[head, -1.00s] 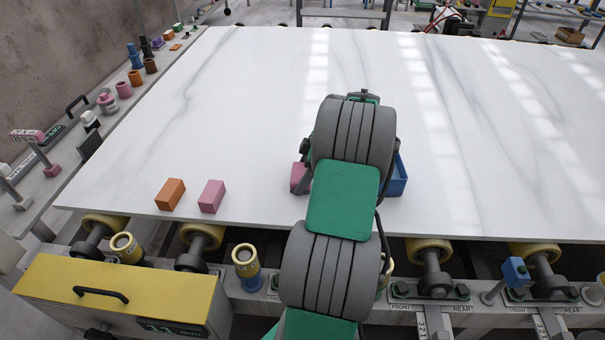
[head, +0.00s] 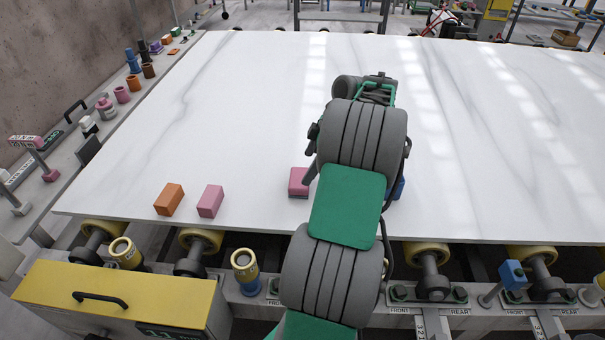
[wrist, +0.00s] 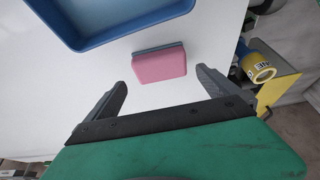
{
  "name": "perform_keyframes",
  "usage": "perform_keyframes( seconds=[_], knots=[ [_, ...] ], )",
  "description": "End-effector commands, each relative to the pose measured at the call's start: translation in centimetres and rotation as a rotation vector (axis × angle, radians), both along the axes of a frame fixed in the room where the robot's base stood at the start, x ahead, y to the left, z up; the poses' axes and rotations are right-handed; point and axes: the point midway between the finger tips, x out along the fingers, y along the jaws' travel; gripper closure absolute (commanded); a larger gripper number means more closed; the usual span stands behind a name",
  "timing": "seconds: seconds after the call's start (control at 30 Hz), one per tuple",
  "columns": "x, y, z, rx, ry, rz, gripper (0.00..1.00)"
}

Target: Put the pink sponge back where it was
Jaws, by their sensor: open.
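The pink sponge (head: 298,180), a pink block with a grey layer, lies on the white slab just left of my arm. It also shows in the wrist view (wrist: 160,66), beside the blue tray (wrist: 125,38) and apart from it. My gripper (wrist: 162,80) is open, its two fingers spread to either side of the sponge's near edge in the picture, with nothing held. Whether the fingers are above or level with the sponge I cannot tell. In the head view my arm hides most of the blue tray (head: 401,188).
An orange block (head: 169,200) and another pink block (head: 210,201) stand near the slab's front edge at left. The white slab (head: 240,110) is otherwise clear. Rollers and a yellow-topped box (head: 110,275) lie in front. A ledge with several small items runs along the left.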

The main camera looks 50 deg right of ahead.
Motion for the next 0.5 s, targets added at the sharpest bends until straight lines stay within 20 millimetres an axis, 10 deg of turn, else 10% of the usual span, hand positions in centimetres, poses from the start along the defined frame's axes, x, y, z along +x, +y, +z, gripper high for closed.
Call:
perform_keyframes(
  seconds=[0.37,0.5],
  knots=[
    [-1.4,-1.1,4.6,0.003,0.002,-0.001,0.00],
    [1.2,2.7,5.9,0.006,0.023,-0.035,0.00]
  ],
)
